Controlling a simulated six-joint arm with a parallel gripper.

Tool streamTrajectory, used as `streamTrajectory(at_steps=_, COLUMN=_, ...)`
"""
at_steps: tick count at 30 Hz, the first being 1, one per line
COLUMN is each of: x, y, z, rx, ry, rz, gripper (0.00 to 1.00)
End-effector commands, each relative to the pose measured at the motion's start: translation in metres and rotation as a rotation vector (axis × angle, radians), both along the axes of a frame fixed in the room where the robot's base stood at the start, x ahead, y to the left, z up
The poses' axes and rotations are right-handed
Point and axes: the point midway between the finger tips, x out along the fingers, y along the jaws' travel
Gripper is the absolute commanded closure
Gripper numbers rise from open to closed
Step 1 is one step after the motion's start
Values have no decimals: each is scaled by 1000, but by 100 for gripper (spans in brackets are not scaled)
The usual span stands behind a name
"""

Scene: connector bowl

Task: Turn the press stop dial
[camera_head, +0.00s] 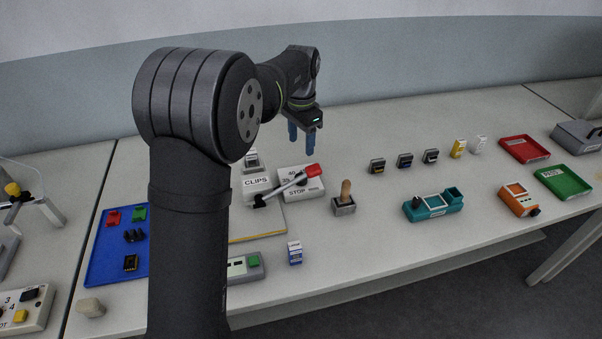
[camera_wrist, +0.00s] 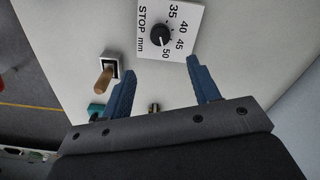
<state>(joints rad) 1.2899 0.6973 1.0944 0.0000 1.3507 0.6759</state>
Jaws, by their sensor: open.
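The stop dial is a black round knob (camera_wrist: 160,35) on a white plate (camera_wrist: 187,14) marked STOP mm with numbers from 35 to 50. A white line on the knob points toward the 50 side. In the head view the plate (camera_head: 313,190) sits mid-table, and a red-ended lever partly covers it. My gripper (camera_head: 305,140) is above the table behind the plate, with blue fingers pointing down. In the wrist view my gripper (camera_wrist: 163,75) is open and empty. The knob lies beyond the fingertips, between their lines, and the fingers appear apart from it.
A lever with a red handle (camera_head: 306,173) rises beside the plate near the CLIPS block (camera_head: 256,184). A wooden-handled toggle (camera_head: 345,192) stands to the right; it also shows in the wrist view (camera_wrist: 105,78). Small connectors and red and green trays (camera_head: 526,148) lie farther right.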

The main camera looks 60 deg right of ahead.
Motion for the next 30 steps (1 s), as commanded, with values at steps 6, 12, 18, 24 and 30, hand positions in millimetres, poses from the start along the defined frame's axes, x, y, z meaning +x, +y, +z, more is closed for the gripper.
streamTrajectory(at_steps=6, x=0, y=1, z=-50, rx=4, ry=1, rz=1, gripper=44)
streamTrajectory(at_steps=12, x=0, y=1, z=-91, rx=3, ry=1, rz=2, gripper=44)
streamTrajectory(at_steps=18, x=0, y=1, z=-116, rx=1, ry=0, rz=2, gripper=44)
streamTrajectory(at_steps=24, x=0, y=0, z=-124, rx=-1, ry=-1, rz=2, gripper=44)
streamTrajectory(at_steps=30, x=0, y=0, z=-123, rx=-1, ry=-1, rz=2, gripper=44)
